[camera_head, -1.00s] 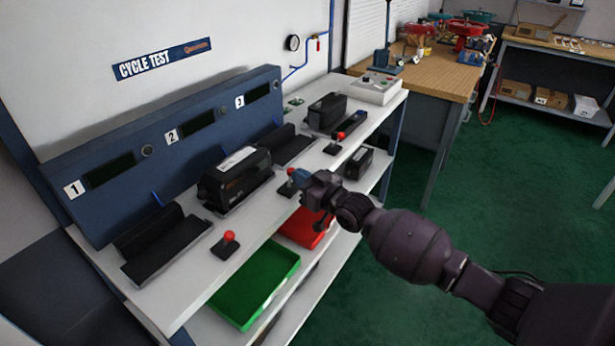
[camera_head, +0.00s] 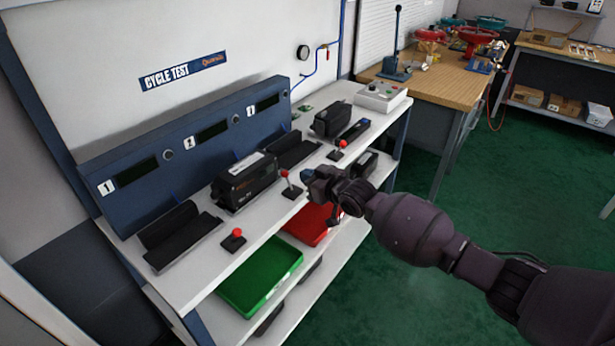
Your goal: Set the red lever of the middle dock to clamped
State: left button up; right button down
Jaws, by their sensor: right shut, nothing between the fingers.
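The middle dock (camera_head: 222,206), below the number 2 display, holds a black boxy positioner (camera_head: 246,181). Its red-knobbed lever (camera_head: 285,174) stands on a small dark base in front of the dock, at the bench's front edge. The lever leans to the left, toward the dock. My right gripper (camera_head: 307,175) is shut and empty, just right of this lever, with a small gap in the picture between them. My left gripper is not in view.
Dock 1 (camera_head: 185,243) is empty, with its red lever (camera_head: 234,238) at front. Dock 3's lever (camera_head: 342,145) is at the far right. Green (camera_head: 259,276) and red (camera_head: 309,223) trays sit on the lower shelf. A wooden table (camera_head: 440,79) stands behind right.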

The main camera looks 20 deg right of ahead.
jog(key=s+d+r, duration=0.3)
jog(key=s+r, duration=0.2)
jog(key=s, duration=0.2)
jog(key=shift+d+p, duration=0.3)
jog(key=shift+p, duration=0.1)
jog(key=s+d+f+m+h, duration=0.1)
jog(key=s+d+f+h, duration=0.1)
jog(key=s+f, duration=0.4)
jog(key=s+d+f+m+g+h, duration=0.1)
jog(key=s+f, duration=0.6)
jog(key=s, duration=0.7)
jog(key=s+d+f+m+g+h, duration=0.1)
jog(key=s+d+f+m+h, duration=0.2)
jog(key=s+f, duration=0.4)
jog(key=s+h, duration=0.1)
jog(key=s, duration=0.2)
jog(key=shift+s+d+f+h, duration=0.2)
jog(key=shift+s+f+h, duration=0.05)
jog(key=shift+s+h, duration=0.15)
jog(key=shift+w+d, duration=0.1)
